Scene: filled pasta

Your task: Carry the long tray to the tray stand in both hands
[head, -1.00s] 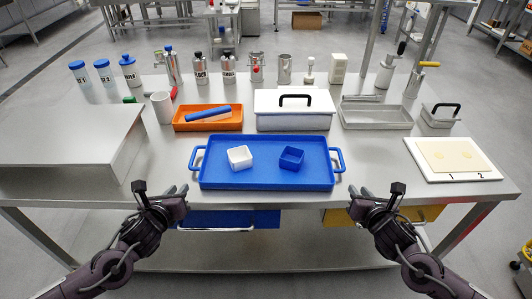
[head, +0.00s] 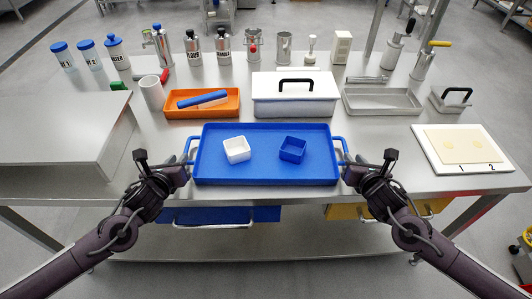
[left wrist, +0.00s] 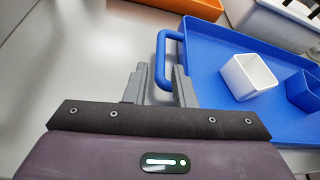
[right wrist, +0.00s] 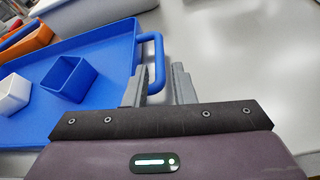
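The long blue tray (head: 265,172) lies flat on the table, with a looped handle at each short end. A white square bowl (head: 236,150) and a blue square bowl (head: 292,149) sit in it. My left gripper (left wrist: 160,82) is open, with its fingers on either side of the tray's left handle (left wrist: 161,55). My right gripper (right wrist: 159,82) is open, with its fingers on either side of the right handle (right wrist: 158,58). A raised grey platform (head: 60,125), which looks like the tray stand, is left of the tray; its top is empty.
Behind the tray are an orange tray (head: 203,108) with a blue item, a white lidded box (head: 294,98) and a grey metal tray (head: 382,102). A white board (head: 462,151) lies at right. Several bottles and canisters line the back.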

